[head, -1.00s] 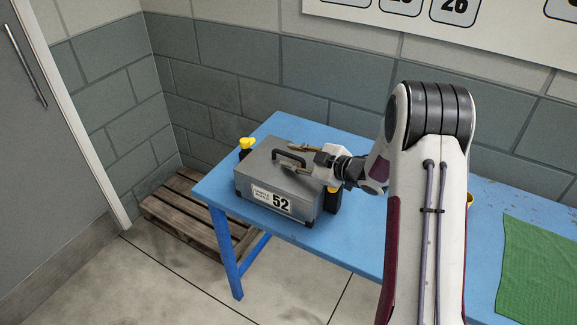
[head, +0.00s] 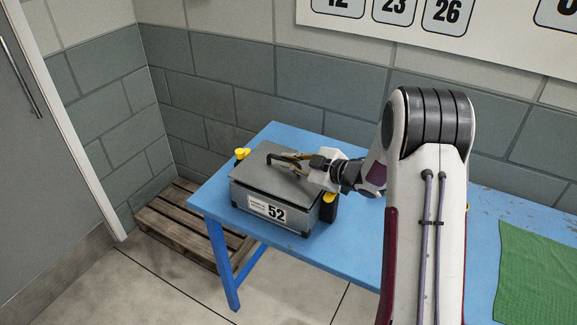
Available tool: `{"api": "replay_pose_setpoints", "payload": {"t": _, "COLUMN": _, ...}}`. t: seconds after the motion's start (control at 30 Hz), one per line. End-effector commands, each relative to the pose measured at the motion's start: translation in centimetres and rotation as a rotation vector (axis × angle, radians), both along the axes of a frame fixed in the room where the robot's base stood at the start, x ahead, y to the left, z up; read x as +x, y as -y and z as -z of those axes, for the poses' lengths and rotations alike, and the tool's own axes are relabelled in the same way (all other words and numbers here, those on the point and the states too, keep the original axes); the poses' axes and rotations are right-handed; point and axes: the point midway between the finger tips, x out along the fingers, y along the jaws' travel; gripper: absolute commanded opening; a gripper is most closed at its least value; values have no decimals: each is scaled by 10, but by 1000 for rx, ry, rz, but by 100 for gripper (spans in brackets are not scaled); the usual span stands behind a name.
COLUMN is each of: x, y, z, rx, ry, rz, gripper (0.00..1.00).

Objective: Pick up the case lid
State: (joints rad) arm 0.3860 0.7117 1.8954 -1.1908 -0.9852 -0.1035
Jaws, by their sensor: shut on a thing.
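The grey case (head: 302,219) stands on the blue table, with a white label reading 52 on its front. Its flat grey case lid (head: 262,180) is over the top of the case and looks slightly tilted and lifted from the body, with a dark gap along the edge. My gripper (head: 287,157) reaches in from the right and is shut on the lid's dark handle (head: 272,160). The fingers hide part of the handle and the far right of the lid.
Yellow-topped clamps (head: 242,153) stand beside the case, another at its right (head: 330,197). The blue table (head: 350,243) is bare in front of my arm. A green cloth (head: 535,270) lies at the right. A wooden pallet (head: 180,225) is on the floor at left.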

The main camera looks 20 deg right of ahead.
Motion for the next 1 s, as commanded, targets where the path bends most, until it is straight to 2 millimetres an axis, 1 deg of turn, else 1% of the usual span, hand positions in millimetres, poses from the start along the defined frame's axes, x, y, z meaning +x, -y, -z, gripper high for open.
{"api": "replay_pose_setpoints", "payload": {"t": 0.03, "x": 1, "y": 0, "z": -9, "rx": -1, "ry": 6, "rz": -1, "gripper": 0}}
{"api": "replay_pose_setpoints", "payload": {"t": 0.3, "x": 1, "y": 0, "z": -45, "rx": -1, "ry": 6, "rz": 0, "gripper": 0}}
{"api": "replay_pose_setpoints", "payload": {"t": 0.53, "x": 0, "y": 0, "z": -70, "rx": -1, "ry": 5, "rz": 0, "gripper": 0}}
{"api": "replay_pose_setpoints", "payload": {"t": 0.7, "x": 1, "y": 0, "z": -79, "rx": 0, "ry": 2, "rz": 1, "gripper": 0}}
{"api": "replay_pose_setpoints", "payload": {"t": 1.0, "x": 0, "y": 0, "z": -81, "rx": 1, "ry": 2, "rz": 1, "gripper": 0}}
